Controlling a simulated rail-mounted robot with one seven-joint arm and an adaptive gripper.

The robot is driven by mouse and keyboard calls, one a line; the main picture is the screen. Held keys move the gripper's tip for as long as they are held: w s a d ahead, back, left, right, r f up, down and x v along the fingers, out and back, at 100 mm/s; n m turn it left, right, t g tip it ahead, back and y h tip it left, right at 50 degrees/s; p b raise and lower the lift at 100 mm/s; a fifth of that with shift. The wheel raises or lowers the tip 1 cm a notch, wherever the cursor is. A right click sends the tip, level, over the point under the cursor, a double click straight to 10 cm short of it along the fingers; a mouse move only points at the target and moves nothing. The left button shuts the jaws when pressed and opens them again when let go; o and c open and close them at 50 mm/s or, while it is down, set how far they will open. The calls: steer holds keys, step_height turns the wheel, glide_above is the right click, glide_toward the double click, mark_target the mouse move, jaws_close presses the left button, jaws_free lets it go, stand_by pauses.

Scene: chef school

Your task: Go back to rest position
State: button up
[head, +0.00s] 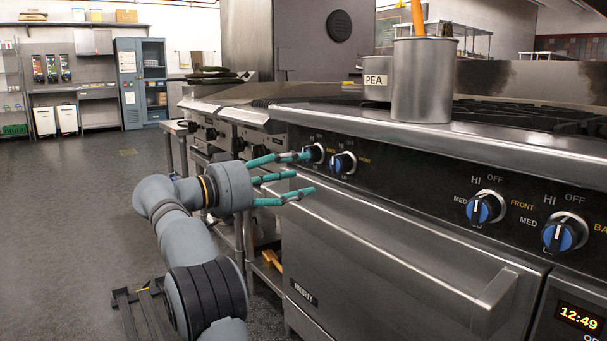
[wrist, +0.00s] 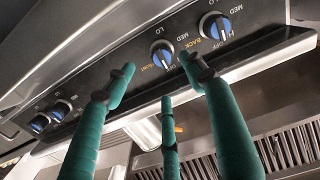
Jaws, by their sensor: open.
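My gripper (head: 299,178) has three teal fingers and is open and empty. In the head view it is in front of the stove's control panel (head: 400,178), by the two left knobs. The back knob (head: 314,153) and the front knob (head: 343,163) have blue faces, and one fingertip overlaps the back knob's edge in the picture. In the wrist view the fingers (wrist: 158,85) spread below the front knob (wrist: 162,53) and the back knob (wrist: 215,27). I cannot tell whether any finger touches a knob.
A steel pot (head: 423,85) and a canister labelled PEA (head: 376,80) stand on the stove top. Two more knobs, one (head: 486,208) and another (head: 565,233), are at the right. An oven handle (head: 440,275) juts out below. Open floor (head: 70,220) lies left of my arm.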

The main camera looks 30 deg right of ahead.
mark_target(333, 167)
steer(key=d, duration=1.1)
steer(key=shift+w+d, duration=0.1)
steer(key=shift+d+r, duration=0.1)
steer(key=shift+d, duration=0.3)
steer(key=shift+a, duration=0.1)
